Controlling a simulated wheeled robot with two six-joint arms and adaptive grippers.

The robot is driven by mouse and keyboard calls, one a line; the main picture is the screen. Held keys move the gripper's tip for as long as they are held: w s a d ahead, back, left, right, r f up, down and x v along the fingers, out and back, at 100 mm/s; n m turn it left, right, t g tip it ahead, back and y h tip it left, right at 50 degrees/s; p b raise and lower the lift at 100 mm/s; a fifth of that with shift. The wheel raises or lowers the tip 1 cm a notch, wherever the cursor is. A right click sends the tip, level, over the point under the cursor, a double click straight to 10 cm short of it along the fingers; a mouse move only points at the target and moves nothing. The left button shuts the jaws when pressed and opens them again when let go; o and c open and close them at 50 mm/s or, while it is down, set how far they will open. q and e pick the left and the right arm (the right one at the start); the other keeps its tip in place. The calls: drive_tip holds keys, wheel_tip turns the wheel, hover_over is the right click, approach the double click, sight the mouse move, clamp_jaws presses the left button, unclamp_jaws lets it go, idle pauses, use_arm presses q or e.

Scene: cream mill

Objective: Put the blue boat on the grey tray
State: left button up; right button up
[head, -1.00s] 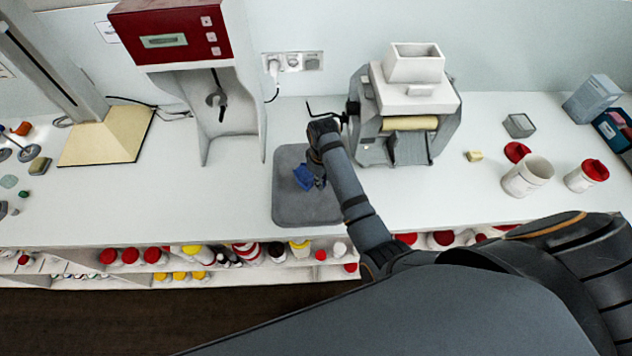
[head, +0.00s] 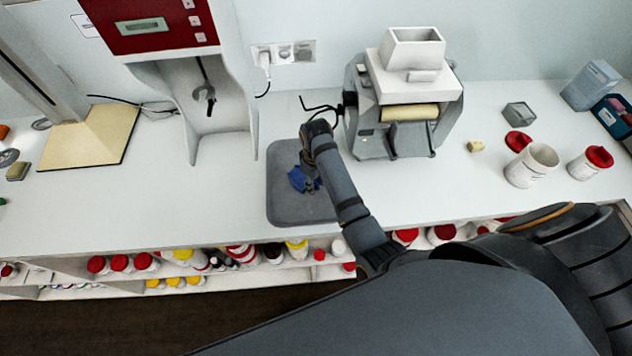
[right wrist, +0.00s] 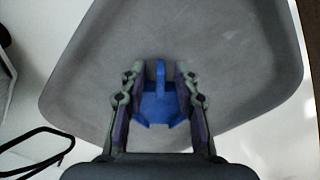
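The blue boat (head: 302,180) is over the grey tray (head: 288,212) in the head view, near the tray's middle. In the right wrist view, the boat (right wrist: 160,108) sits between the two fingers of my right gripper (right wrist: 160,85), which close against its sides. The grey tray (right wrist: 235,55) fills most of the background behind it. My right gripper (head: 313,186) points down over the tray and partly covers the boat. Whether the boat's underside touches the tray I cannot tell. My left gripper is out of view.
A grey and white mill (head: 400,105) with a thin black crank stands right of the tray, close to my right arm. A red-topped machine (head: 150,28) stands at the left. White tubs (head: 530,165) stand at the right. Bare counter lies left of the tray.

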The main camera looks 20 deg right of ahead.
drive_tip(key=shift+r, duration=0.1)
wheel_tip(320, 180, up, 7)
drive_tip(key=shift+f+b, duration=0.1)
drive_tip(key=shift+b, duration=0.35)
use_arm(q)
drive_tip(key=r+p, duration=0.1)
drive_tip(key=p, duration=0.1)
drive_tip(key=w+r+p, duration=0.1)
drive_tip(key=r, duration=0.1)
drive_tip(key=shift+p, duration=0.4)
use_arm(e)
wheel_tip(320, 180, up, 6)
drive_tip(key=shift+f, duration=0.25)
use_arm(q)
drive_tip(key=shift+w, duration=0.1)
use_arm(e)
drive_tip(key=shift+s+f, duration=0.1)
